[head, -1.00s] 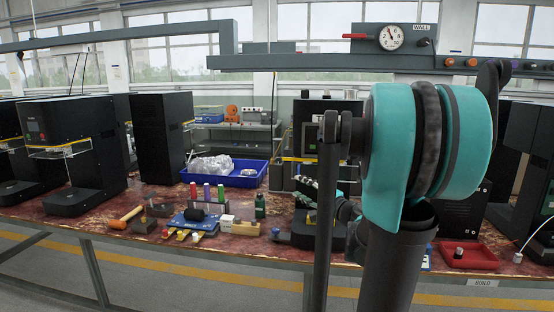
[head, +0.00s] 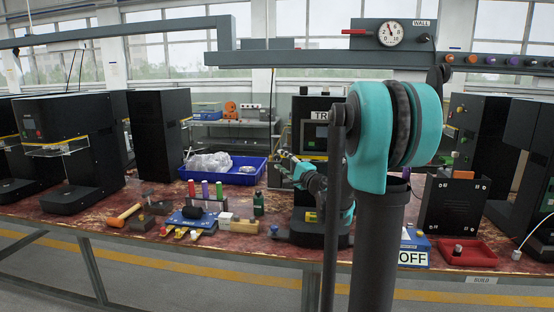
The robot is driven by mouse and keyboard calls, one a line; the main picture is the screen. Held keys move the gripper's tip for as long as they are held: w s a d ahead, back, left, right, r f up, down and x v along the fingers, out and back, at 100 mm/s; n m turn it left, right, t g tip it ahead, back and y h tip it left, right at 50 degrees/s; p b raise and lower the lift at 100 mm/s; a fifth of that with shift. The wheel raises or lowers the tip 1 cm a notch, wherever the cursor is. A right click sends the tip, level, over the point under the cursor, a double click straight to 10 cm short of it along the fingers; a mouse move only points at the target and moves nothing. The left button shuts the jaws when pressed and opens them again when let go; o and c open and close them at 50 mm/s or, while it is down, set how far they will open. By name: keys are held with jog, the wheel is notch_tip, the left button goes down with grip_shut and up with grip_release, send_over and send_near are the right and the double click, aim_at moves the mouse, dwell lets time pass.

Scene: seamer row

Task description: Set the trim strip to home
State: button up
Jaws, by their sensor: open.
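A dark machine (head: 299,108) stands at the middle back of the bench. A white label beginning "TR" (head: 319,117) is on its upper front, its right part hidden behind my arm. I cannot make out the trim strip itself or its setting; my arm covers the machine's right side. My gripper (head: 283,157) is small in the head view, at the left side of the machine front, beyond my teal wrist. It is open and appears empty. I cannot tell whether it touches the machine.
A blue tray (head: 214,178) with clear wrap stands left of the machine. Several coloured cylinders, a hammer (head: 126,214) and blocks lie on the bench in front. A red tray (head: 467,260) and an "OFF" label (head: 412,259) are at right. A gauge (head: 390,33) hangs above on the rail.

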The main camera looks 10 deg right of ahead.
aim_at(277, 160)
jog(key=shift+x, duration=1.85)
jog(key=shift+c, duration=0.5)
grip_shut()
